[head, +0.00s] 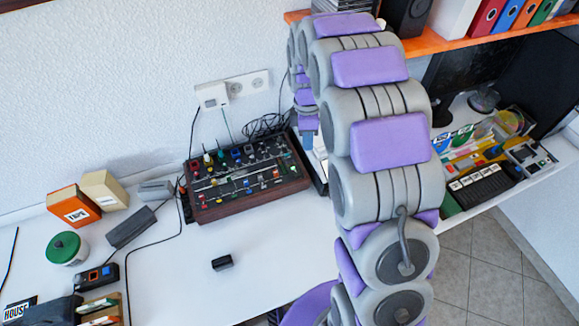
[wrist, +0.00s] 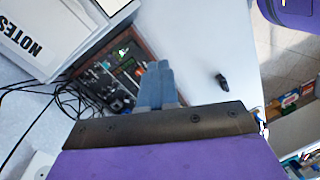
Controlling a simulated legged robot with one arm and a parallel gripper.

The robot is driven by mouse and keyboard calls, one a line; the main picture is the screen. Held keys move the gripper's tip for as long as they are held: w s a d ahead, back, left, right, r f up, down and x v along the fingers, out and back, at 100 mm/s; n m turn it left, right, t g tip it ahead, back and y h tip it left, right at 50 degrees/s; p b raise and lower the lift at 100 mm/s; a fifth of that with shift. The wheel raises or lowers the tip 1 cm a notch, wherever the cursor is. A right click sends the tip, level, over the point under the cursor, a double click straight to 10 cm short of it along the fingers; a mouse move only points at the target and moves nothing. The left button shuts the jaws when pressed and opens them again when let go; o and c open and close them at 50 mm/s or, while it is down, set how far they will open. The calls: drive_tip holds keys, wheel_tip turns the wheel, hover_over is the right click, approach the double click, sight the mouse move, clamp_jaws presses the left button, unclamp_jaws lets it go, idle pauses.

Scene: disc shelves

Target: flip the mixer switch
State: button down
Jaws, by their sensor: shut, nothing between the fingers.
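The mixer (head: 247,207) is a dark panel in a wooden case, with several coloured knobs and switches, on the white desk against the wall. It also shows in the wrist view (wrist: 135,57), partly hidden by my fingers. Which of the small controls is the switch I cannot tell. My gripper (head: 309,138) is beside the mixer's right back corner, pointing down, partly hidden by my arm. In the wrist view its two grey-blue fingers (wrist: 158,68) are together and empty, overlapping the mixer's edge; contact cannot be told.
Cables and a white plug (head: 212,96) are at the wall behind the mixer. A small black block (head: 222,262) lies on clear desk in front. Boxes, including an orange one (head: 74,206), stand left. An orange shelf (head: 470,42) with binders hangs upper right.

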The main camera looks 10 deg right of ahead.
drive_tip(key=w+a+f+n, duration=0.1)
drive_tip(key=w+f+n, duration=0.3)
drive_tip(key=w+f, duration=0.3)
drive_tip(key=shift+w+a, duration=0.35)
drive_tip(key=shift+a+f, duration=0.1)
drive_tip(key=b, duration=0.3)
approach(296, 174)
drive_tip(key=f, duration=0.4)
drive_tip(key=s+f, duration=0.1)
drive_tip(key=f, duration=0.1)
drive_tip(key=shift+d, duration=0.2)
drive_tip(key=shift+s+a+f, duration=0.1)
drive_tip(key=shift+f, duration=0.35)
